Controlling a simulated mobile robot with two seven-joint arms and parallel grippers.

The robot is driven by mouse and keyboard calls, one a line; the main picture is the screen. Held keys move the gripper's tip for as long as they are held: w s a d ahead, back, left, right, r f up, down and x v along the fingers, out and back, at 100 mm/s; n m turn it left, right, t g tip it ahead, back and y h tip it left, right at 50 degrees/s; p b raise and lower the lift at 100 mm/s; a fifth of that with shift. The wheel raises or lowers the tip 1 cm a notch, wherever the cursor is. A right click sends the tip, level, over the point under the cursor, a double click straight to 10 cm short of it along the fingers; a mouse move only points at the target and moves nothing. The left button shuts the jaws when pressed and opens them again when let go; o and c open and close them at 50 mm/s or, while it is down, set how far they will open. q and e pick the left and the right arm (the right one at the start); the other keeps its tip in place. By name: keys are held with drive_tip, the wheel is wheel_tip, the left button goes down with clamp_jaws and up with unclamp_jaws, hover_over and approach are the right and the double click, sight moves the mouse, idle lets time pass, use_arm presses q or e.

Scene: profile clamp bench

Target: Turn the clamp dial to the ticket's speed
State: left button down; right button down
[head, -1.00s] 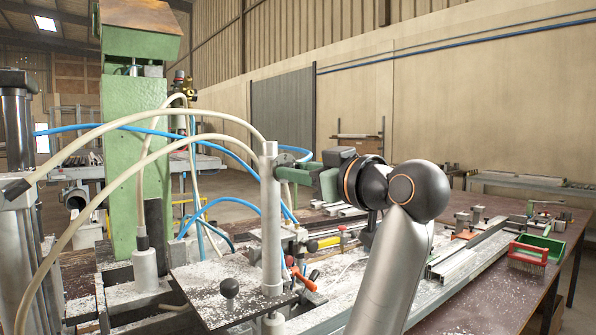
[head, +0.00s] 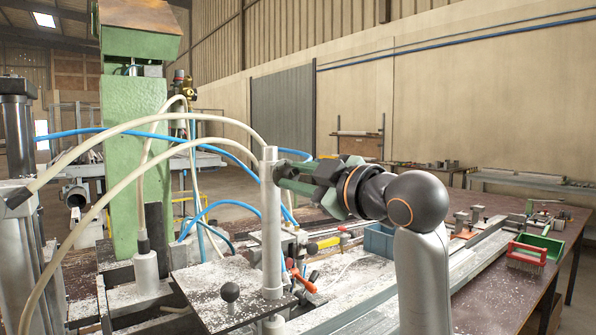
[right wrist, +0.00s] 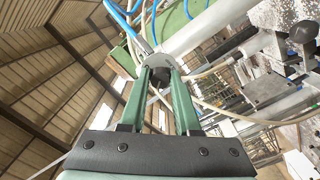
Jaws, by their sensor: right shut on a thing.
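My right gripper (head: 283,172) reaches in from the right to the upper part of a pale grey upright post (head: 270,225). Its green fingers point left at the post. In the right wrist view the fingertips (right wrist: 160,80) close on a small dark knob-like part (right wrist: 159,75) at the end of the post. This looks like the clamp dial, but the fingers hide most of it. No scale, pointer or number on it can be read. I cannot make out a ticket in either view. My left gripper is not in view.
Cream and blue hoses (head: 210,150) loop around the post. A green machine column (head: 133,150) stands at left. A black ball knob (head: 229,291) rises from a plate below.

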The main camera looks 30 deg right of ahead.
drive_tip(key=n+p, duration=0.2)
drive_tip(key=n, duration=0.2)
drive_tip(key=shift+n+p, duration=0.3)
drive_tip(key=shift+n, duration=0.1)
idle(0.4)
drive_tip(key=c, duration=0.6)
unclamp_jaws()
drive_tip(key=s, duration=0.4)
drive_tip(key=s+d+b, duration=0.1)
drive_tip(key=s, duration=0.3)
drive_tip(key=s+b, duration=0.1)
drive_tip(key=s, duration=0.3)
drive_tip(key=shift+s+d, duration=0.25)
drive_tip(key=shift+d, duration=0.05)
